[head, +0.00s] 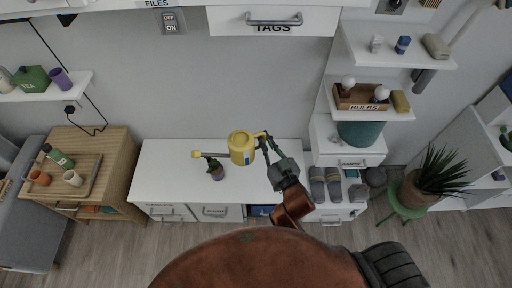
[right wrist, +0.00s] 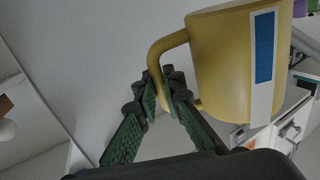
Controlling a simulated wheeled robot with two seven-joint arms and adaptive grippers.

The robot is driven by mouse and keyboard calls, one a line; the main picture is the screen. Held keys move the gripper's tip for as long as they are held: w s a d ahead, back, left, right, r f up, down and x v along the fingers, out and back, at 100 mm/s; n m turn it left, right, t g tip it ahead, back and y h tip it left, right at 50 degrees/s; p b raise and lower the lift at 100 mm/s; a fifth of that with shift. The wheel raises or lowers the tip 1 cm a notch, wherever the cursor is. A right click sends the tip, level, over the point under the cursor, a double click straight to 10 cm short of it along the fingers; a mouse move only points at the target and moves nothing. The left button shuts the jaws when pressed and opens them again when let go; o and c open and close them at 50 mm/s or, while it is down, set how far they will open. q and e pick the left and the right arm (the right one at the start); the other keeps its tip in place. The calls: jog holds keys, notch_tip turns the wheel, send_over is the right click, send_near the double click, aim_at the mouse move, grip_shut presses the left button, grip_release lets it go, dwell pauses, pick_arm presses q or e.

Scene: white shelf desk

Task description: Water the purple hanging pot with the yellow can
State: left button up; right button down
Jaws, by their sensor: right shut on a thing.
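The yellow can (head: 242,148), with a blue and white label, is held over the white desk in the head view. Its long spout points left, with the yellow tip (head: 196,154) above and just left of the potted plant. My right gripper (head: 264,142) is shut on the can's handle; the right wrist view shows the fingers (right wrist: 160,90) closed around the handle of the can (right wrist: 225,65). A small purple pot (head: 217,173) with a green plant is below the spout; I cannot tell whether it hangs or stands. No water shows. My left gripper is out of view.
The white desk (head: 165,165) is mostly clear. A wooden cabinet with a tray (head: 93,183) stands at left. Slippers (head: 333,180) and a teal basket (head: 361,133) are at right, with a potted plant (head: 418,190) on a green stool. A drawer handle (head: 274,21) juts out above.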

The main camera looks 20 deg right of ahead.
pick_arm(q)
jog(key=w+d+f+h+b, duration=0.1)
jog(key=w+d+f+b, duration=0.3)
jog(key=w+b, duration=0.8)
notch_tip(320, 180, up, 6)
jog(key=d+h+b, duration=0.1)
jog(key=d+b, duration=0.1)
jog(key=b, duration=1.4)
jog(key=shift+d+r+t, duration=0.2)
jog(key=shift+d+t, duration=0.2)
pick_arm(e)
jog(key=w+d+f, duration=0.1)
jog(key=w+f, duration=0.7)
jog(key=f, duration=0.5)
jog(key=w+d+f+y, duration=0.1)
jog(key=w+d+f, duration=0.1)
jog(key=w+f, duration=0.6)
jog(key=w+d+f+n+y, duration=0.1)
jog(key=w+f, duration=0.7)
jog(key=f, duration=1.1)
jog(key=shift+d+f, duration=0.15)
jog(key=shift+d, duration=0.4)
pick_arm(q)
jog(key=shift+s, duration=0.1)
